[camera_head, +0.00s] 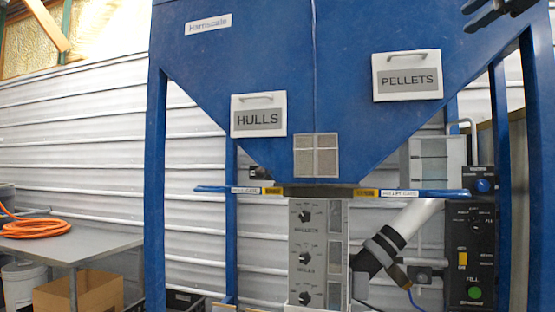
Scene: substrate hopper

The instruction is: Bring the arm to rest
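My gripper (466,19) is at the top right edge of the view, in front of the upper part of the blue hopper (290,60). Only its dark fingers and a little of its body show; the rest is cut off by the frame. The two fingers point left and stand apart, with nothing seen between them. It is above the PELLETS panel (408,79) and apart from it in the picture. The rest of my arm is not clearly in view.
A HULLS panel (258,117) and two blue side handles, left (212,189) and right (440,193), sit on the hopper. Below are a knob column (305,255) and a white pipe (415,217). A black control box (476,245) stands right. A table (80,248) holds an orange hose (38,228).

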